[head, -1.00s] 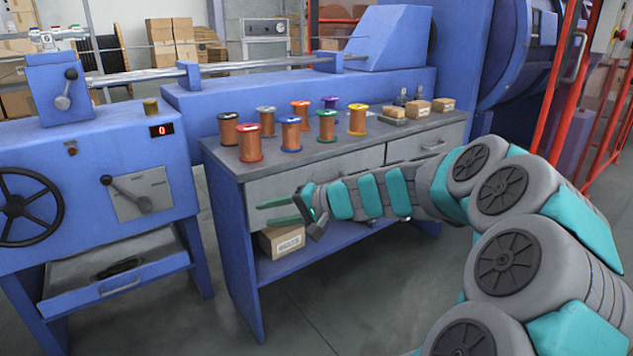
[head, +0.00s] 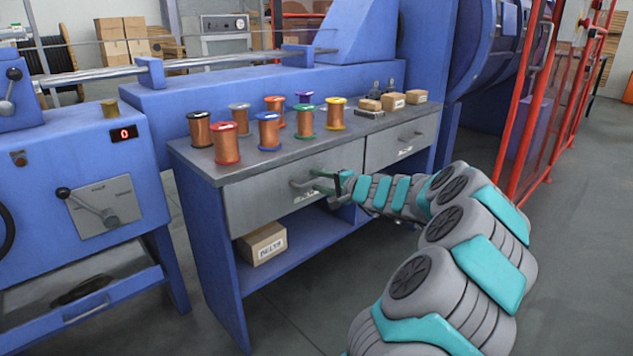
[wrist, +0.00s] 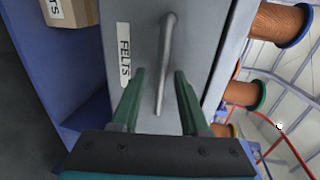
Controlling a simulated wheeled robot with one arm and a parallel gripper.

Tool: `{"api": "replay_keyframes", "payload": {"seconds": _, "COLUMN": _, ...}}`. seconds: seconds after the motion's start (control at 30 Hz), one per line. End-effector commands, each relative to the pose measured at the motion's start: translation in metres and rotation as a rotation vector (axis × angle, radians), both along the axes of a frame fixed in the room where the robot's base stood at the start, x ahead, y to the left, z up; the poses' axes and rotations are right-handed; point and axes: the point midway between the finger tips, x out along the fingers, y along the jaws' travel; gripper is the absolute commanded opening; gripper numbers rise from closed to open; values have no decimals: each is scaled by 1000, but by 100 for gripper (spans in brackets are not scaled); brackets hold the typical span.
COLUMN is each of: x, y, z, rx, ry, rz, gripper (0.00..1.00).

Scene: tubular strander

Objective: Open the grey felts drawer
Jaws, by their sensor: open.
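The grey felts drawer (head: 252,201) is the left drawer of the workbench, and its front looks flush with the bench. Its bar handle (head: 300,182) is in the middle of the front. In the wrist view the drawer (wrist: 146,30) appears turned sideways, with a white FELTS label (wrist: 124,62) beside the handle (wrist: 166,50). My gripper (head: 318,182) is at the handle. In the wrist view my gripper's (wrist: 159,76) green fingers are open, one on each side of the handle's lower part, with gaps showing. Whether either finger touches it I cannot tell.
A second grey drawer (head: 400,142) is to the right. Several wire spools (head: 268,131) and small boxes (head: 392,101) stand on the bench top. A cardboard box (head: 262,244) sits on the shelf below. The floor in front (head: 320,285) is clear.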

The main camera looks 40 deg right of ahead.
Motion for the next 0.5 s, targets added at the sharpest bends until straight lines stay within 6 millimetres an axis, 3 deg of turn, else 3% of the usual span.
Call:
{"api": "replay_keyframes", "payload": {"seconds": 0.4, "x": 10, "y": 1, "z": -1, "rx": -1, "ry": -1, "rz": 1, "gripper": 45}}
{"api": "replay_keyframes", "payload": {"seconds": 0.5, "x": 10, "y": 1, "z": -1, "rx": -1, "ry": -1, "rz": 1, "gripper": 34}}
